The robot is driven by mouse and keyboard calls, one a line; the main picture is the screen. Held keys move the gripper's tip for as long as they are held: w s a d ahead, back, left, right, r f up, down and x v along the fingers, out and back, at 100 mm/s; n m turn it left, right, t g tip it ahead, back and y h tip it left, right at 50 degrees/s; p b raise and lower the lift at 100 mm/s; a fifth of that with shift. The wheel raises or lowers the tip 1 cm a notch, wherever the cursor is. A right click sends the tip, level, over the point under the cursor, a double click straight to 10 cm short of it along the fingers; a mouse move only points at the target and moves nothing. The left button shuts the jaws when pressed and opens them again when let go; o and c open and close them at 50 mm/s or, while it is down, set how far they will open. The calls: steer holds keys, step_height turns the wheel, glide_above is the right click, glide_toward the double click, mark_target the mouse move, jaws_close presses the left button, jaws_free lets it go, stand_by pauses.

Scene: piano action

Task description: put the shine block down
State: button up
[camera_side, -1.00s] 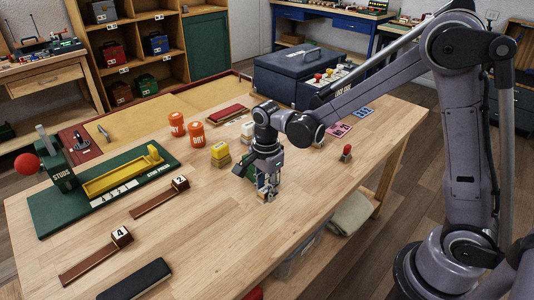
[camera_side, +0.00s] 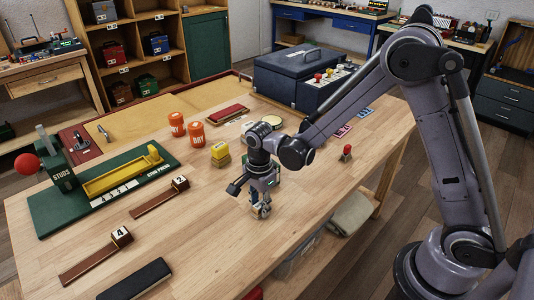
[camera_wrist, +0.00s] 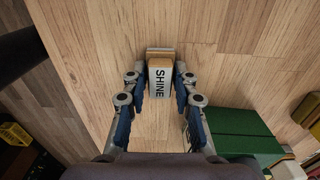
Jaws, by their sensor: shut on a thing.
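The shine block (camera_wrist: 160,78) is pale with a brown edge and carries a white label reading SHINE. In the wrist view it sits between the two fingers of my gripper (camera_wrist: 159,88), which is shut on it. In the side view my gripper (camera_side: 260,211) points down, low over the right front part of the wooden table (camera_side: 215,255). The block (camera_side: 259,212) is small and partly hidden by the fingers there. I cannot tell whether its underside touches the table.
Two brown strips numbered 2 (camera_side: 160,198) and 4 (camera_side: 95,258) lie front left. A red-topped piece (camera_side: 346,152) stands right.

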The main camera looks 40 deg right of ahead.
steer(key=o, duration=1)
step_height(320, 180, up, 12)
steer(key=shift+s+d+r+n+t, duration=1.1)
steer(key=shift+s+n, duration=1.1)
steer(key=shift+n, duration=0.8)
steer(key=shift+s+d+r+n+t, duration=0.8)
steer(key=shift+s+d+n+t, duration=0.5)
steer(key=shift+s+n, duration=1.35)
steer(key=shift+s+d+r+n+t, duration=1.05)
steer(key=shift+s+n, duration=0.75)
steer(key=shift+n, duration=1.55)
steer(key=shift+f, duration=0.1)
